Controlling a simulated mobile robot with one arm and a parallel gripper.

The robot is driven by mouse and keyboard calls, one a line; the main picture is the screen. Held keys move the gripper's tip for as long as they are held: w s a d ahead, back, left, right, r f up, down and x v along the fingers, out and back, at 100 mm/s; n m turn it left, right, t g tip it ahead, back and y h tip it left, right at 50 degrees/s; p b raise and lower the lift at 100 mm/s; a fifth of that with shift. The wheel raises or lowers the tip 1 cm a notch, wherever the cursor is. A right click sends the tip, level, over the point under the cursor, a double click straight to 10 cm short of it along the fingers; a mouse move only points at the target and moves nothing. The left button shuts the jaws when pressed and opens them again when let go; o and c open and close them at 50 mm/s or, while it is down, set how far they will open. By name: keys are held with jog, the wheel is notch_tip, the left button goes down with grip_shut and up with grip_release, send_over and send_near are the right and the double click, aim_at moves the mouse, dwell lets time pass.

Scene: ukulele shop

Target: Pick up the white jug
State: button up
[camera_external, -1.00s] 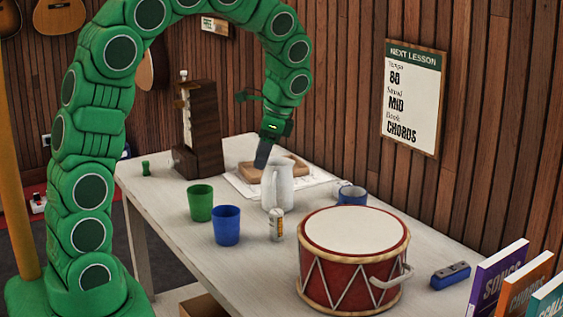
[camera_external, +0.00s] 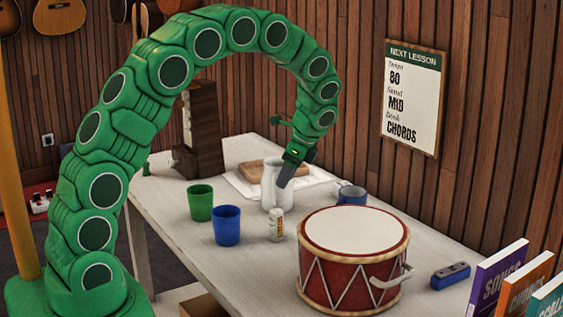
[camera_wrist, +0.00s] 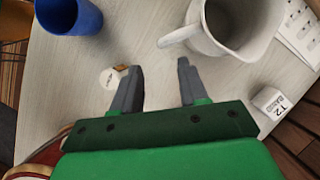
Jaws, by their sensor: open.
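The white jug (camera_external: 270,182) stands upright on the table among cups, partly hidden by my gripper (camera_external: 285,180). In the wrist view the jug (camera_wrist: 240,22) is at the upper right, cut off by the top edge, with its open mouth showing. Its handle (camera_wrist: 180,36) points left and lies just beyond the fingertips. My gripper (camera_wrist: 158,66) is open, with nothing between its two grey fingers. In the external view it points down and overlaps the jug's right side; I cannot tell whether it touches.
A wooden board (camera_external: 260,171) lies behind. A small white box (camera_wrist: 272,102) is right of the fingers.

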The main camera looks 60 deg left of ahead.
aim_at(277, 191)
jog(key=shift+a+x, duration=0.2)
jog(key=shift+x, duration=1.4)
jog(key=shift+a+x, duration=0.2)
jog(key=shift+x, duration=1.4)
jog(key=shift+r, duration=0.1)
jog(key=shift+c, duration=0.3)
grip_shut()
